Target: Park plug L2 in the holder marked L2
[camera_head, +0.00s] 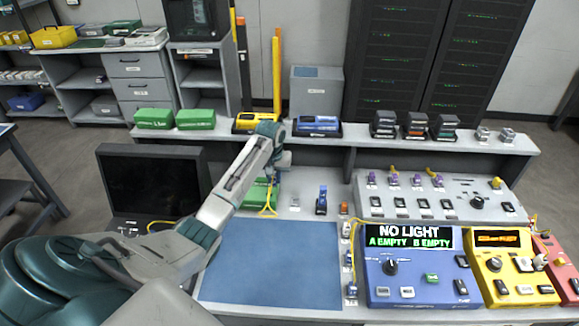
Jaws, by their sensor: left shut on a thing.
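My left arm comes in from the left and reaches over the bench. Its gripper (274,176) points down at the back of the blue mat and is shut on a small plug, mostly hidden by the gripper. A yellow cable loop (268,210) shows just below it, in front of a green box (255,194). A blue upright piece (321,200) stands to the right. Small holders stand in a column right of the mat, one of them at the front (351,290). Their markings are too small to read, so I cannot tell which is L2. My right gripper is not in view.
The blue mat (275,265) is bare. A blue tester (410,268) reads "NO LIGHT, A EMPTY, B EMPTY". A yellow unit (508,270) and a grey panel with purple plugs (430,197) are to the right. A dark laptop (150,185) stands left. A raised shelf runs behind.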

